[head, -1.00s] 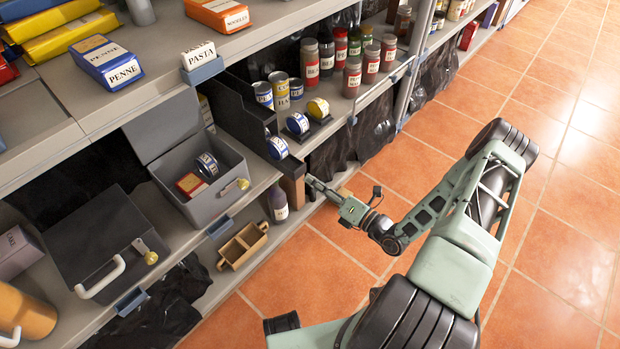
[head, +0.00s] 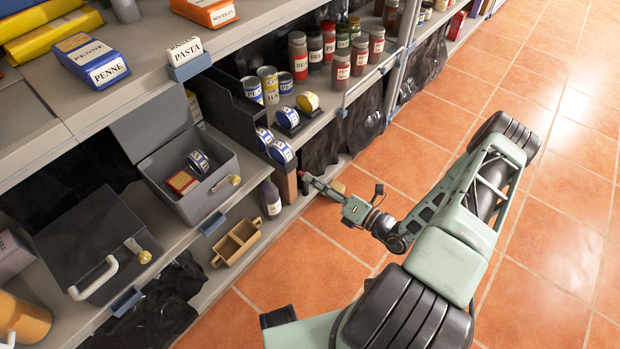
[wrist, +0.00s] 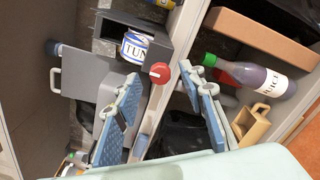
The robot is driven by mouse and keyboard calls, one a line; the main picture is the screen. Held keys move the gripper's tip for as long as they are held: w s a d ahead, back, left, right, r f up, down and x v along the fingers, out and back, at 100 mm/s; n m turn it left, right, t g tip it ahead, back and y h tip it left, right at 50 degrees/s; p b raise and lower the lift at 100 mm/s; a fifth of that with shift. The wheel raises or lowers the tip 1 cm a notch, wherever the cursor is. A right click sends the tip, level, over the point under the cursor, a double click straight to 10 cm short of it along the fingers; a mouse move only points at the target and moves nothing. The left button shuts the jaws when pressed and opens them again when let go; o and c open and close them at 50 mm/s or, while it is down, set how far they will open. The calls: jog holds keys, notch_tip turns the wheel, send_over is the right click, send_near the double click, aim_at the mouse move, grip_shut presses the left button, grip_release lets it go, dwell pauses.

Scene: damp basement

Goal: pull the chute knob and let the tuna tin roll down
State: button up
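The dark grey chute (head: 232,112) slopes down the shelf. Two blue-and-white tins show at its lower end, a front tin (head: 281,152) and one behind it (head: 265,138). The wrist view shows one tuna tin (wrist: 136,47), its label partly readable, in the chute mouth (wrist: 165,35). The round red knob (wrist: 160,73) is just beside and below that tin in the picture. My gripper (wrist: 160,76) is open, with the knob showing in the gap at its fingertips. No finger visibly touches it. In the head view my gripper (head: 308,178) is small beside the brown post under the chute.
A juice bottle (head: 270,197) stands close to my gripper on the low shelf, with a tan divided tray (head: 237,243) nearby. A grey bin (head: 190,200) holds a tin and a small box. More tins rest on a black stand (head: 291,131). The tiled floor is clear.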

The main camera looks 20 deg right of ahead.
jog(key=v, duration=0.9)
jog(key=shift+s+d, duration=0.15)
jog(key=shift+s, duration=0.05)
